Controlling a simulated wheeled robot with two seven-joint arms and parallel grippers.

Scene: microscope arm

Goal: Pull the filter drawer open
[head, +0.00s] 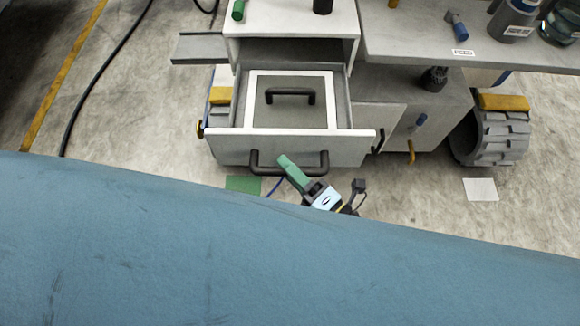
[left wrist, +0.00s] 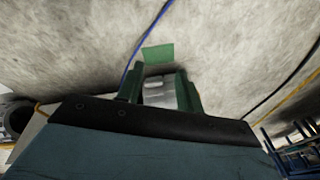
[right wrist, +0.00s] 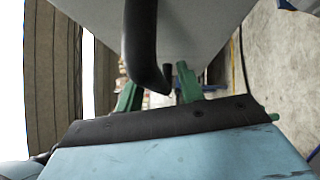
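The filter drawer (head: 228,146) stands pulled out of the grey and white cabinet in the head view. Its front carries a black bar handle (head: 262,165). Inside lies a grey panel with a white frame and its own black handle (head: 290,92). My right gripper (head: 288,163) is at the right half of the front handle. In the right wrist view its green fingers are apart, with the black handle (right wrist: 140,35) in front of and between them; contact cannot be told. My left gripper (left wrist: 159,72) is open and empty above the floor; the head view does not show it.
A wheel (head: 490,138) stands right of the cabinet. A grey worktop (head: 420,35) with bottles (head: 518,20) is at upper right. A green floor patch (head: 243,184) and a white one (head: 481,189) lie in front. A black cable (head: 90,85) crosses the floor at left.

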